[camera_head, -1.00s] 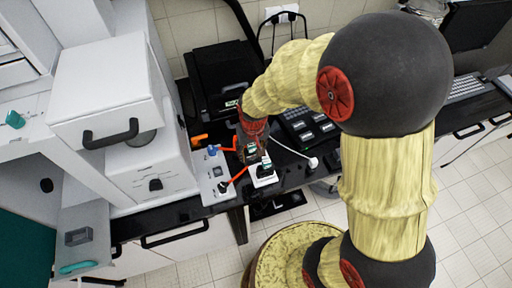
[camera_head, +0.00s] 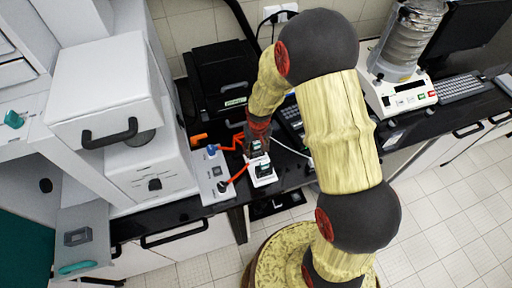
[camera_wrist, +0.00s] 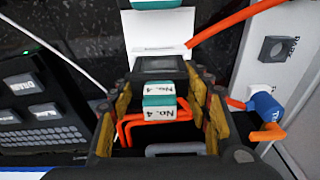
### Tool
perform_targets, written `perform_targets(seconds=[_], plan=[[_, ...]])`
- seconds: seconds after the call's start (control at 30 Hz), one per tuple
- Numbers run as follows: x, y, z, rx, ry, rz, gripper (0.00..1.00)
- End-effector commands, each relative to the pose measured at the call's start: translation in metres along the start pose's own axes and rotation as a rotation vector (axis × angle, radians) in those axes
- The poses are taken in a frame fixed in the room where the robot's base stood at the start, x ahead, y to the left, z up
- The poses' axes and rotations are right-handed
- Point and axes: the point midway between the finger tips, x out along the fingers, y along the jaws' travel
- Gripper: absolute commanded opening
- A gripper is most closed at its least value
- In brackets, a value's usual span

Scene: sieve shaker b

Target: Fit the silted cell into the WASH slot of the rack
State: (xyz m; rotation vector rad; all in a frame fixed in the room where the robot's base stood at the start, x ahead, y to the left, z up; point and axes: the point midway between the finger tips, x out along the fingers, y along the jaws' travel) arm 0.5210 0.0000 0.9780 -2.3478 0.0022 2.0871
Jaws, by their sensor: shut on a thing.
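My gripper (camera_head: 257,151) points down over the black bench, at the rear edge of a small white stand. In the wrist view my gripper (camera_wrist: 162,105) has its fingers on both sides of a teal and white block marked "No. 4" (camera_wrist: 160,101) and is shut on it. I take this block for the cell; whether it is silted does not show. A black panel with several labelled grey plates (camera_wrist: 35,95) lies to the left in the wrist view, perhaps the rack. Its labels are too blurred to read surely, and I cannot make out a WASH slot.
The white stand (camera_head: 264,180) bears a teal-topped piece. A grey box with a blue knob and orange cables (camera_head: 212,178) is to its left. A black case (camera_head: 222,75) stands behind. A white sieve shaker (camera_head: 400,95) is at the right. A white cable crosses the bench.

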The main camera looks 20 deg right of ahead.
Motion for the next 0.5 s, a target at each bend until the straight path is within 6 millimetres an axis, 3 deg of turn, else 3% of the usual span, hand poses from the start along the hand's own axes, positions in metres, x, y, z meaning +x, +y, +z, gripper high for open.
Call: perform_targets(seconds=[0.3,0.33,0.5], plan=[[0.0028,-0.0002,-0.0004,0.0,0.002,0.0,0.15],[0.0021,-0.0002,-0.0002,0.0,0.001,0.0,0.5],[0.0015,-0.0002,-0.0003,0.0,0.002,0.0,0.59]])
